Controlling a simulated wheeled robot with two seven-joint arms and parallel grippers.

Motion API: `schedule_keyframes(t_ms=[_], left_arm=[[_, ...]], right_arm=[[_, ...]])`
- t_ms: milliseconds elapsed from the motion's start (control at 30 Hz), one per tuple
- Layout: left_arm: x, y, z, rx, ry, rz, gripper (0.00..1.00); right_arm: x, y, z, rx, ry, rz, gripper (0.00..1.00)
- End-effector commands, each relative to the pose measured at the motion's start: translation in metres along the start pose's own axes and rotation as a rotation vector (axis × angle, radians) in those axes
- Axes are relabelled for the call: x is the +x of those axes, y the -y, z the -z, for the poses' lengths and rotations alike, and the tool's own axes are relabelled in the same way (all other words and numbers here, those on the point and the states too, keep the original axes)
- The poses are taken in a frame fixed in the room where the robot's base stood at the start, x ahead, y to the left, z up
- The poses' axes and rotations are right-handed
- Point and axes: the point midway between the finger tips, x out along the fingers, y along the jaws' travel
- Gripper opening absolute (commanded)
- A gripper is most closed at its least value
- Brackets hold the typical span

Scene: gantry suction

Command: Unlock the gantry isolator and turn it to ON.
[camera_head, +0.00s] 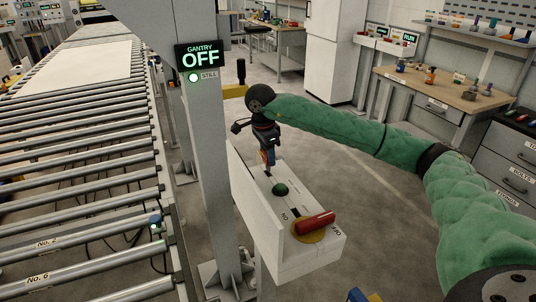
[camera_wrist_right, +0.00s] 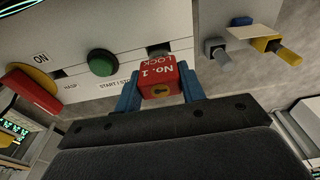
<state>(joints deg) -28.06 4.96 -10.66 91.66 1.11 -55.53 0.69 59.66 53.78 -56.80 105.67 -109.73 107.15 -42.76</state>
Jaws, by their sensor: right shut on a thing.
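The isolator is a red handle (camera_head: 315,222) on a yellow plate, on top of a white box (camera_head: 298,262). ON and OFF labels flank it; the handle also shows in the right wrist view (camera_wrist_right: 38,88). My right gripper (camera_head: 267,155) is shut on a red padlock (camera_wrist_right: 160,82) marked "LOCK No. 1", between its blue fingers. The padlock's keyhole faces the wrist camera. It is beside the green button (camera_wrist_right: 102,62), on the side away from the handle. Whether its shackle is hooked on anything is hidden. My left gripper is not in view.
The gantry sign (camera_head: 200,57) reads OFF, with a lit STILL lamp below. A grey post (camera_head: 212,170) stands left of the box, beside a roller conveyor (camera_head: 85,150). In the wrist view, a grey peg (camera_wrist_right: 216,50) and a yellow-grey piece (camera_wrist_right: 278,48) stick out right of the padlock.

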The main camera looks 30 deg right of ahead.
Motion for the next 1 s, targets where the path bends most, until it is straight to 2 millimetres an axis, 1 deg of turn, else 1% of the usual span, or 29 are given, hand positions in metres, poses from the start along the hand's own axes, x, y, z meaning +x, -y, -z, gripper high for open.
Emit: schedule_keyframes(t_ms=[167, 1000], left_arm=[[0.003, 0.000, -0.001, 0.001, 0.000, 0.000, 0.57], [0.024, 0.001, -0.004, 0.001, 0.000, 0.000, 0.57]], right_arm=[[0.002, 0.000, 0.000, 0.000, 0.000, 0.000, 0.14], [0.029, 0.000, -0.004, 0.000, 0.000, 0.000, 0.14]])
